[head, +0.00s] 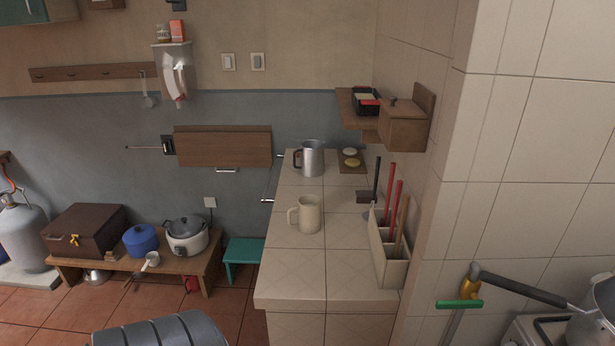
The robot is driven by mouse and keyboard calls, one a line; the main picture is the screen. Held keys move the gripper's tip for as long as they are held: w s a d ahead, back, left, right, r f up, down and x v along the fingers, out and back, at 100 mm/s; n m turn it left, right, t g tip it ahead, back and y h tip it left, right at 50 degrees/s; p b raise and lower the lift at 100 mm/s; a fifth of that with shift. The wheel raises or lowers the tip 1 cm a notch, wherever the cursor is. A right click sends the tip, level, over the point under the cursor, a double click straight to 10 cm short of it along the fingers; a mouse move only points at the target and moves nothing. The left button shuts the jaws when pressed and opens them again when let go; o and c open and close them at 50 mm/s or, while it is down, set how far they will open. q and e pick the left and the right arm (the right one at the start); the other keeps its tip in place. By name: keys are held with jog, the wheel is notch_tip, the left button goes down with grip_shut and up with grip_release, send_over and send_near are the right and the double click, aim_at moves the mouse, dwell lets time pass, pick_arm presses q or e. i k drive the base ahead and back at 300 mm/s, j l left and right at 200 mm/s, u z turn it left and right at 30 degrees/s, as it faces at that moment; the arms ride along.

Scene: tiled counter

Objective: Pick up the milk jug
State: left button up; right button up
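A metal jug (313,159) with a dark handle on its left stands upright at the far end of the tiled counter (290,273). A cream jug or mug (310,215) with its handle on the left stands upright nearer, in the middle of the counter. I cannot tell for certain which of the two is the milk jug. They stand apart, and nothing touches either. Neither of my grippers can be made out in the head view.
A cream holder (393,270) with long-handled tools stands along the counter's right edge, by the tiled wall. A wooden wall box (402,128) overhangs the right. The counter's front is clear.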

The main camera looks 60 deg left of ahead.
aim_at(304, 216)
jog(key=u, duration=1.75)
jog(key=z, duration=2.45)
jog(key=u, duration=2.35)
